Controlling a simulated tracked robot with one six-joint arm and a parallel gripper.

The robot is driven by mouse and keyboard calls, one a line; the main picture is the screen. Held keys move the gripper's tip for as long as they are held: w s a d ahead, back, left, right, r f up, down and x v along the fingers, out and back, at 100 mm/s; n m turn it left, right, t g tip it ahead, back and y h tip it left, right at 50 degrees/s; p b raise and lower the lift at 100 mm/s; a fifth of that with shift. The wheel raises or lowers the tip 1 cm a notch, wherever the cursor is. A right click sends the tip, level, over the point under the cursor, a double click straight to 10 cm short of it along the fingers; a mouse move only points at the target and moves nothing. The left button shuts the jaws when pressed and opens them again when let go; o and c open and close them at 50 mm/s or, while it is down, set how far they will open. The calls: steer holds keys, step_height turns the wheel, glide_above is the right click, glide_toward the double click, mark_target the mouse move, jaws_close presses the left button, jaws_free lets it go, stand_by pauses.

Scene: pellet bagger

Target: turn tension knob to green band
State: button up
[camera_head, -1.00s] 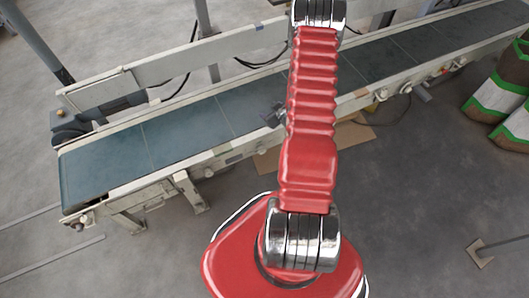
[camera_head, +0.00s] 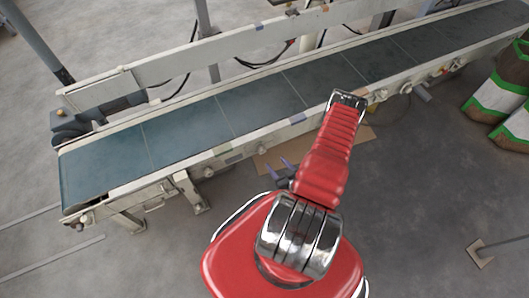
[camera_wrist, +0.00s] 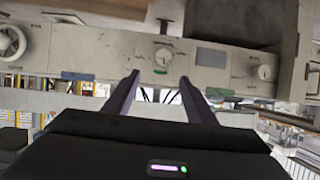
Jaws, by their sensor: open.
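My gripper (camera_head: 284,169) is open and empty, in front of the conveyor's near side rail and apart from it. In the wrist view its two dark purple fingers (camera_wrist: 160,82) stand wide apart, pointing at the rail. A round pale knob (camera_wrist: 163,57) on the rail shows just above and between the fingertips. Another round knob (camera_wrist: 265,72) is to the right, and a white handwheel (camera_wrist: 10,42) is at the left edge. I cannot tell which is the tension knob, and I cannot make out its green band or pointer. My red arm covers part of the rail in the head view.
The conveyor (camera_head: 180,133) runs diagonally, its blue belt empty. Coloured patches mark the rail, one blue (camera_wrist: 210,57). Cardboard (camera_head: 352,140) lies on the floor beneath my arm. Green-and-white sacks (camera_head: 497,95) stand at the right.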

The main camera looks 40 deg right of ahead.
mark_target(263, 151)
steer(key=shift+s+a+f, duration=0.35)
steer(key=shift+s+a, duration=0.15)
steer(key=shift+a, duration=0.05)
steer(key=x, duration=1.3)
steer(key=shift+w+d, duration=0.1)
steer(key=shift+w, duration=0.3)
steer(key=shift+m, duration=0.3)
steer(key=c, duration=1)
